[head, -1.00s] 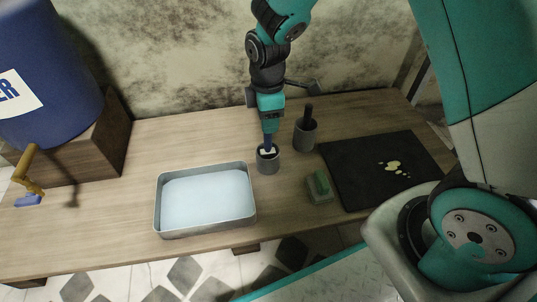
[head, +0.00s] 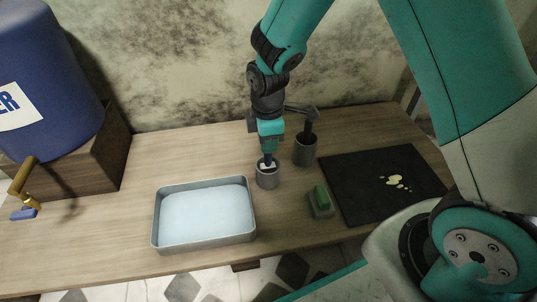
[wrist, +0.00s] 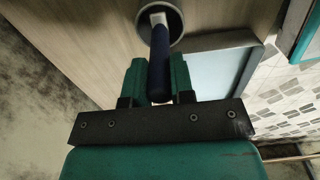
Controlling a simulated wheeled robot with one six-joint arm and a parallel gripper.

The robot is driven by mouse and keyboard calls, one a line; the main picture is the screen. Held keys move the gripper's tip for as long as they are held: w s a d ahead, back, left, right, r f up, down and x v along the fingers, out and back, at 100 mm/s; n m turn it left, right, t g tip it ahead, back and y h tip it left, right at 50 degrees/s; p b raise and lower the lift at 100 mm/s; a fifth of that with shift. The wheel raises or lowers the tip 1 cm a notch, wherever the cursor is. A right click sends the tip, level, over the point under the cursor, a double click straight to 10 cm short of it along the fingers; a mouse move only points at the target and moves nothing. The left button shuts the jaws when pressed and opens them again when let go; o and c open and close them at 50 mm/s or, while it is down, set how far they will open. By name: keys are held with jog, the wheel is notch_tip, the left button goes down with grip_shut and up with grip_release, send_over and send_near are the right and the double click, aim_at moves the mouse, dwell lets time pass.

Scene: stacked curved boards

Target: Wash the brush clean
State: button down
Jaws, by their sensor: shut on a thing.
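My gripper (head: 268,143) points down over the table and is shut on a brush (head: 268,158) with a dark blue handle and a white head. The handle (wrist: 159,65) stands between the two green fingers in the wrist view. The brush's white end is inside the mouth of a grey cup (head: 268,179); the cup also shows in the wrist view (wrist: 176,20). How deep the brush sits and its bristle tips are hidden. A metal tray (head: 205,243) of pale blue liquid stands left of the cup, nearer the table's front edge.
A green sponge (head: 321,195) on a grey block and a black board (head: 365,185) with yellow bits lie right. A blue water barrel (head: 45,85) with a tap (head: 24,180) stands left.

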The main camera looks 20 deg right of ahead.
jog(key=shift+r+p, duration=2.55)
jog(key=shift+p, duration=0.1)
